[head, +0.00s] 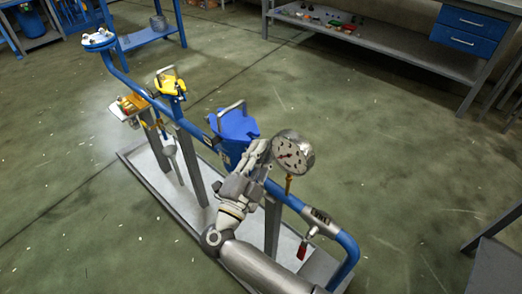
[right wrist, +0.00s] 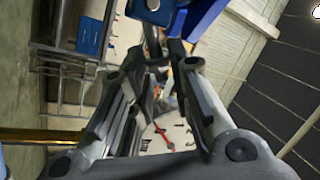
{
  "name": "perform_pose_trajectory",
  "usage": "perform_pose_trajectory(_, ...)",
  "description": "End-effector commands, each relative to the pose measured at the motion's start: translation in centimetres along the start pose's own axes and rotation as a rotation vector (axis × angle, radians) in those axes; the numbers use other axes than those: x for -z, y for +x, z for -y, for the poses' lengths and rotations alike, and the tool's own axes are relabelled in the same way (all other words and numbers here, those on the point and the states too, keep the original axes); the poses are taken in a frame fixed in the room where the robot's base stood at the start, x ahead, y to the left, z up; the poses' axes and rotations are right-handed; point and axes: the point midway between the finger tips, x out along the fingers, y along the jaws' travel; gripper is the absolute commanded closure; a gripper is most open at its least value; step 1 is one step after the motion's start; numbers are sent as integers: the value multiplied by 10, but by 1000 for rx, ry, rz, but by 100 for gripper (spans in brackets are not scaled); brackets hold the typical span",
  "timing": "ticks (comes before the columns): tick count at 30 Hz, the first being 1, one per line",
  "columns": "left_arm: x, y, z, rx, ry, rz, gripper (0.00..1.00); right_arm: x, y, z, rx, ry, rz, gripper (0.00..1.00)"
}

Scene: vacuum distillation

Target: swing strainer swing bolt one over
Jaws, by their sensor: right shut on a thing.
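The strainer (head: 235,126) is a blue body on the blue pipe, with a blue cover and a grey bar handle on top. My right gripper (head: 262,150) is at the strainer's right side, just left of the round pressure gauge. In the right wrist view its two dark fingers (right wrist: 164,48) come close together beside the blue strainer (right wrist: 200,18). They are shut on a small part there, which I take to be swing bolt one; the fingers mostly hide it. I cannot tell the bolt's tilt. My left gripper is out of view.
The pressure gauge (head: 292,153) stands close to my right gripper. A yellow-topped fitting (head: 170,83) and a flange (head: 98,39) are farther along the pipe. A red-handled valve (head: 302,249) hangs near the right end. A workbench (head: 385,42) is behind; open floor lies between.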

Motion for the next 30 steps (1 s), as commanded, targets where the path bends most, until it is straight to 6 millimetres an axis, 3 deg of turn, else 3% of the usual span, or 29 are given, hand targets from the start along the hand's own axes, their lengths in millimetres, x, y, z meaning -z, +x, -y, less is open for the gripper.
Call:
perform_pose_trajectory(9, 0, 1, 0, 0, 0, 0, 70, 0, 1, 0, 0, 0, -1, 100)
perform_pose_trajectory(10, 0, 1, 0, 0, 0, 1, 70, 0, 1, 0, 0, 0, -1, 77)
perform_pose_trajectory(12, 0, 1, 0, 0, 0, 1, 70, 0, 1, 0, 0, 0, 0, 70)
perform_pose_trajectory(30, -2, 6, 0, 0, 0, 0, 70, -2, -1, -1, 4, 10, -2, 70)
